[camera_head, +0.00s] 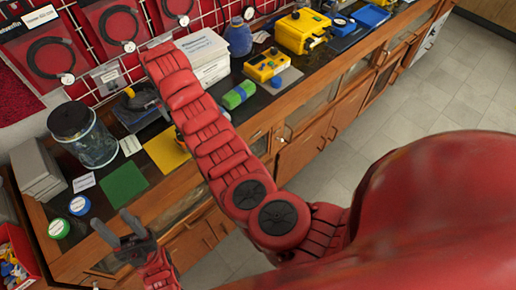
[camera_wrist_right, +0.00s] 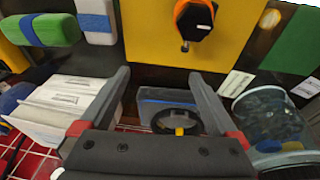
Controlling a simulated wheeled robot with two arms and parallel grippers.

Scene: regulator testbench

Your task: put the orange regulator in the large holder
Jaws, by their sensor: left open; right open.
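The orange regulator (camera_wrist_right: 195,18) with a black face lies on a yellow mat (camera_wrist_right: 150,40) at the top of the right wrist view. In the head view my right arm covers it, and part of the yellow mat (camera_head: 165,150) shows. A grey-blue box-like holder (camera_wrist_right: 160,97) sits beyond the mat, with a black ring and yellow part at it; I cannot tell whether it is the large holder. My right gripper (camera_wrist_right: 158,78) is open and empty above it, apart from the regulator. My left gripper (camera_head: 116,222) is open and empty by the bench's front edge.
A glass jar (camera_head: 92,145) stands left of the holder, with a green mat (camera_head: 124,184) in front. White boxes (camera_head: 205,58), a green-blue block (camera_head: 239,95) and yellow devices (camera_head: 303,32) stand to the right. Coiled hoses (camera_head: 50,62) hang on the rear rack.

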